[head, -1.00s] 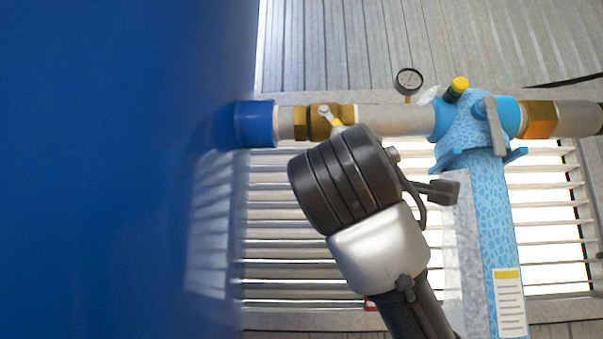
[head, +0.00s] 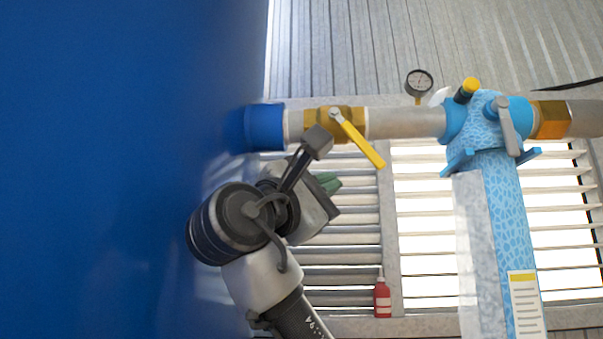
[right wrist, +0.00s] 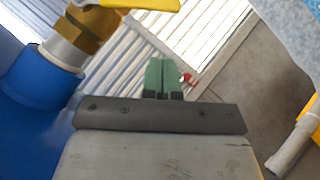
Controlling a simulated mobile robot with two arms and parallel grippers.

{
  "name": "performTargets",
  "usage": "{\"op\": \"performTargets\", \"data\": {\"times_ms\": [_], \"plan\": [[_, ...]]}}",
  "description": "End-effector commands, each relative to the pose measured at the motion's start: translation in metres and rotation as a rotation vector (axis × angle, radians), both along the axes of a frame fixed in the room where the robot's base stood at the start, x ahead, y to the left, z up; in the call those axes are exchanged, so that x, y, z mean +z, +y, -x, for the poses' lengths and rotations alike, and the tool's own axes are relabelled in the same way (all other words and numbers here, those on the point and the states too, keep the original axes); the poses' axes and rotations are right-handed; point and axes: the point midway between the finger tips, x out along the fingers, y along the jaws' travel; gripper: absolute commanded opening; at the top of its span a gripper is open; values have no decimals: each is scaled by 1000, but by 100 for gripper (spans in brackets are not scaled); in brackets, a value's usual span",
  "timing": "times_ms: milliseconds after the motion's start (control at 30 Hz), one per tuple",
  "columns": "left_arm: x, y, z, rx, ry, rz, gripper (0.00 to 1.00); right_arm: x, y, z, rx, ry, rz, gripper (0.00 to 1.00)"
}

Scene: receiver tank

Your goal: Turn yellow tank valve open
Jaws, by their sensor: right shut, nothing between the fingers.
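The yellow valve handle (head: 360,140) sits on a brass valve body (head: 345,122) in the grey pipe by the blue tank (head: 130,150). It slants down to the right, away from the pipe line. In the right wrist view the handle (right wrist: 150,4) crosses the top edge, with the brass body (right wrist: 92,28) beside it. My right gripper (head: 330,183) is below the valve, apart from the handle. Its green fingertips (right wrist: 162,75) are together and empty in the right wrist view. My left gripper is not in view.
A light-blue pump (head: 485,130) with a grey lever stands to the right, with a gauge (head: 419,82) above the pipe. A red bottle (head: 382,298) stands by the slatted wall. The blue tank fills the left side.

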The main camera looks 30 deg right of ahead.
Motion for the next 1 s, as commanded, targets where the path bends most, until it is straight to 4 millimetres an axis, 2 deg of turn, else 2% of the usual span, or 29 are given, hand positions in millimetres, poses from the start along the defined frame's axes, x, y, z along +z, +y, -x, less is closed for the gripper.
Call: {"op": "performTargets", "data": {"times_ms": [33, 133, 367, 1000], "plan": [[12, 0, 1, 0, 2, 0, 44, 11, -11, -3, -3, 0, -1, 0], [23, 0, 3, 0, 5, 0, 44, 18, -28, -10, -2, 1, -1, 0], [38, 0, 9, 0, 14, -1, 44, 34, -48, 4, 1, 0, -1, 0], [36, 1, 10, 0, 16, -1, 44, 34, -55, 9, 2, 8, 11, 0]]}}
